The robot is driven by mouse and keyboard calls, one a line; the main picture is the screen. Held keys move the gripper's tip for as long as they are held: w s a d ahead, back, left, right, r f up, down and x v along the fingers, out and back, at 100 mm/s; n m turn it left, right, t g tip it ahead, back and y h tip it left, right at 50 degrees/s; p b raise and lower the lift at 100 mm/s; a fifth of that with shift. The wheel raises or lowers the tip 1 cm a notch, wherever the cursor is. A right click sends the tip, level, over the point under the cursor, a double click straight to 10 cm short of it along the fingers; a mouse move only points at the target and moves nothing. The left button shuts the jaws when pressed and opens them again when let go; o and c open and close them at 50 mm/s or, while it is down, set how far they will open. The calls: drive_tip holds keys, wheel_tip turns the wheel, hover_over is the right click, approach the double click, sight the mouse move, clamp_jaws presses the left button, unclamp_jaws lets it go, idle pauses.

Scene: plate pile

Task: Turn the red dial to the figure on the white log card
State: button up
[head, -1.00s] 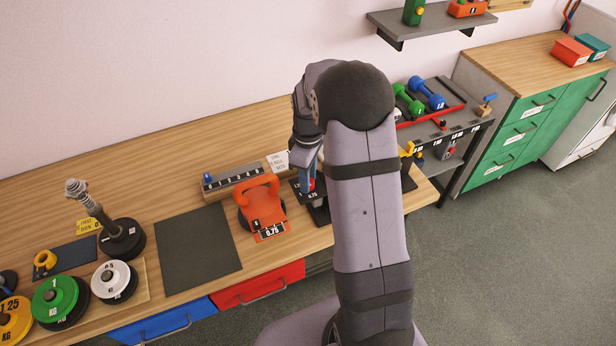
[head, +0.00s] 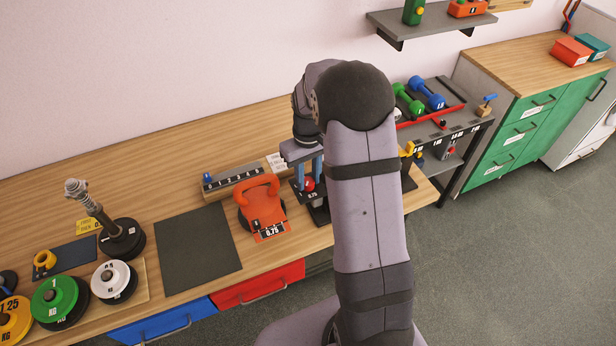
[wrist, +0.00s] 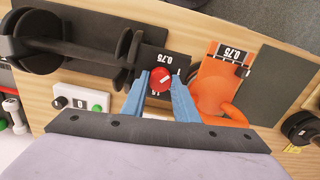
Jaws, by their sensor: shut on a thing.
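The red dial (head: 309,185) stands on a small dark plate with white figures, at the table's front right. In the wrist view the dial (wrist: 161,78) shows between the two blue fingertips of my gripper (wrist: 160,84). My gripper is shut on the dial from above, one finger on each side. The pointer's direction is too small to tell. The white log card (head: 277,162) stands behind, partly covered by my gripper; its writing is too small to read.
An orange kettlebell (head: 260,203) marked 0.75 stands close left of the dial. A dark mat (head: 197,248) is bare. A dark dumbbell-like object (wrist: 60,45) lies on the dial's other side in the wrist view.

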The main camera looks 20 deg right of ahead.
sight(308, 181)
drive_tip(key=shift+m, duration=1.9)
drive_tip(key=o, duration=1.1)
drive_tip(key=shift+r+b, duration=1.2)
drive_tip(key=shift+r, duration=2.5)
drive_tip(key=shift+w, duration=0.1)
